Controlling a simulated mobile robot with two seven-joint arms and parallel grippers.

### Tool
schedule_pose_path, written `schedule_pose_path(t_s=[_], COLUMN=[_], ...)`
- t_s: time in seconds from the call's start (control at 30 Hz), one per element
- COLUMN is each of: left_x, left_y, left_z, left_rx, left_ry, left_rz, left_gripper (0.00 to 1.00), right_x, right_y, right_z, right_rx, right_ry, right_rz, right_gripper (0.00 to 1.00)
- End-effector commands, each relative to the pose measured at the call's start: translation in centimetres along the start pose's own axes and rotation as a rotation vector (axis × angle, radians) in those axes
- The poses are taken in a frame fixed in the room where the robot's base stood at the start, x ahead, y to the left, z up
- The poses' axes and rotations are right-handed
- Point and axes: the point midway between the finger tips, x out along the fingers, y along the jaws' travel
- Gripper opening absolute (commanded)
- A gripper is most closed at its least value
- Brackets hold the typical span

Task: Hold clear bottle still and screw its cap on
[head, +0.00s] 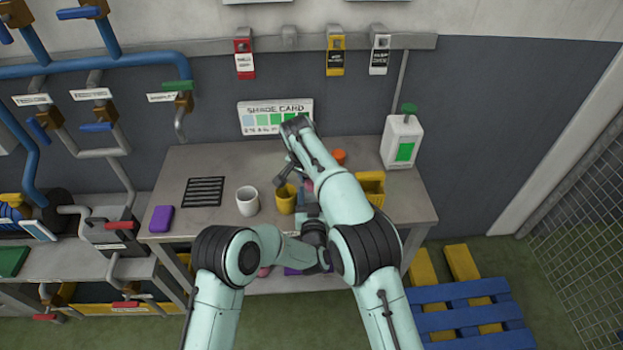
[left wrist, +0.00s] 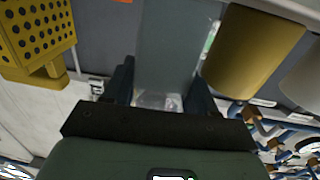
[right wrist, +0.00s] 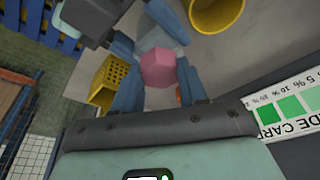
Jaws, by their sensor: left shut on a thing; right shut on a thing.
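The clear bottle (left wrist: 166,55) is between the dark blue fingers of my left gripper (left wrist: 161,88), which is shut on it. In the head view the bottle is mostly hidden behind my arms. The pink cap (right wrist: 158,68) is between the fingers of my right gripper (right wrist: 158,92), which is shut on it. A bit of pink cap (head: 308,185) also shows in the head view beside my right arm. In the right wrist view the cap lies in line with the bottle (right wrist: 154,38) and my left fingers. I cannot tell whether the cap touches or sits on the bottle's neck.
A yellow cup (head: 286,200) and a white mug (head: 247,201) stand close left of the grippers. A yellow perforated basket (head: 371,185) is close on the right, with an orange object (head: 339,156) behind. A white jug (head: 402,142) stands at the back right.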

Motion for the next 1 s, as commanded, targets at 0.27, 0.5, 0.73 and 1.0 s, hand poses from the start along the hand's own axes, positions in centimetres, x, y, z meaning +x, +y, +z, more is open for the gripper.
schedule_pose_path(t_s=[0.27, 0.5, 0.73, 1.0], left_x=[-0.03, -0.04, -0.03, -0.03], left_y=[-0.02, -0.01, -0.03, -0.04], left_z=[0.14, 0.15, 0.18, 0.16], left_rx=[0.0, 0.0, 0.0, 0.0], left_ry=[-0.003, -0.004, -0.004, -0.004], left_rz=[0.0, 0.0, 0.0, -0.001], left_gripper=[0.02, 0.02, 0.02, 0.02], right_x=[0.07, -0.07, -0.12, -0.04], right_y=[-0.37, -0.33, -0.33, -0.32], right_z=[-0.06, -0.07, -0.05, -0.04], right_rx=[0.361, 0.457, 0.457, 0.455], right_ry=[0.003, 0.001, 0.001, 0.001], right_rz=[0.098, 0.125, 0.125, 0.126], right_gripper=[0.1, 0.1, 0.48, 0.72])
